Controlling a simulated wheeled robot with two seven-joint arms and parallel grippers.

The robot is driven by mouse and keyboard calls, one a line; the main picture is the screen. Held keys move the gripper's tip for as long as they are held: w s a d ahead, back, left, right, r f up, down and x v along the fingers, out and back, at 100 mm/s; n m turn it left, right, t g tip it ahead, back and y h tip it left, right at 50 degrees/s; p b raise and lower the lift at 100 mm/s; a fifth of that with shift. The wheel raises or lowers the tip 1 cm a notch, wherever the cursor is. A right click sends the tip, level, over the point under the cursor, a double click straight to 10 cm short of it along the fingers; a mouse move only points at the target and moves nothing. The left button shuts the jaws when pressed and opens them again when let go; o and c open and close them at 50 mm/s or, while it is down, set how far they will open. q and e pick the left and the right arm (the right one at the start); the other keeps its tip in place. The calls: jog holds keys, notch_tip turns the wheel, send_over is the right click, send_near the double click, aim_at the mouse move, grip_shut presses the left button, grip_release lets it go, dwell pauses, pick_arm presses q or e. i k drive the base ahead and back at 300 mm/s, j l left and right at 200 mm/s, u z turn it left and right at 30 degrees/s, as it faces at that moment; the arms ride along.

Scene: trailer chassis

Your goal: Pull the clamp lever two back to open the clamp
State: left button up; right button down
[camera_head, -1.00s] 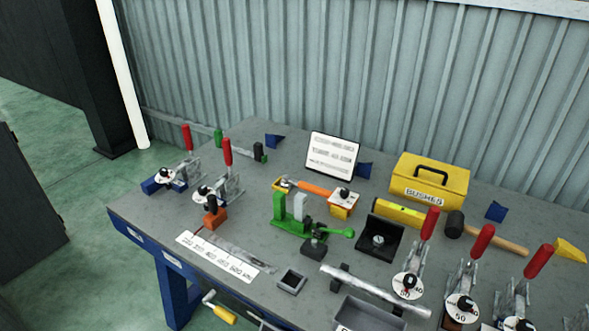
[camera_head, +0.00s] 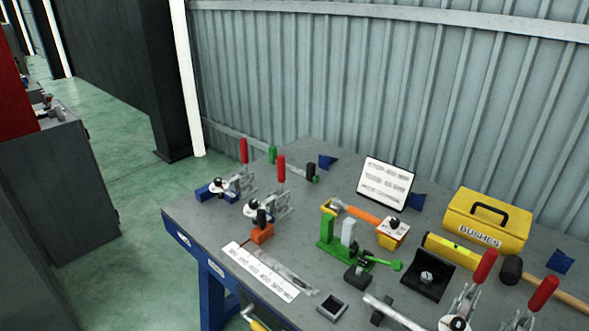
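Several toggle clamps with red levers stand on the grey workbench (camera_head: 320,255). At the left end, one clamp has an upright red lever (camera_head: 244,151) and a blue block at its base. Beside it, a second clamp has an upright red lever (camera_head: 281,168) with an orange block in front. At the lower right, two more clamps show tilted red levers, one here (camera_head: 485,265) and one farther right (camera_head: 543,293). Which one is lever two cannot be told, as no number is readable. Neither gripper is in view.
A yellow bushes box (camera_head: 487,222), a white sign (camera_head: 386,183), a green fixture (camera_head: 345,243), a black tray (camera_head: 428,277) and a mallet (camera_head: 512,270) crowd the bench. A white scale strip (camera_head: 260,270) lies near the front edge. Green floor (camera_head: 120,200) is open at left.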

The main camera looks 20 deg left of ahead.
aim_at(281, 160)
jog(key=z, duration=0.35)
jog(key=j+z, duration=0.6)
jog(key=k+j, duration=0.1)
jog(key=j, duration=0.4)
jog(key=j+z, duration=0.15)
jog(key=j, duration=0.35)
jog(key=k+j, duration=0.15)
jog(key=j, duration=0.35)
jog(key=k+j+z, duration=0.1)
jog(key=j, duration=0.4)
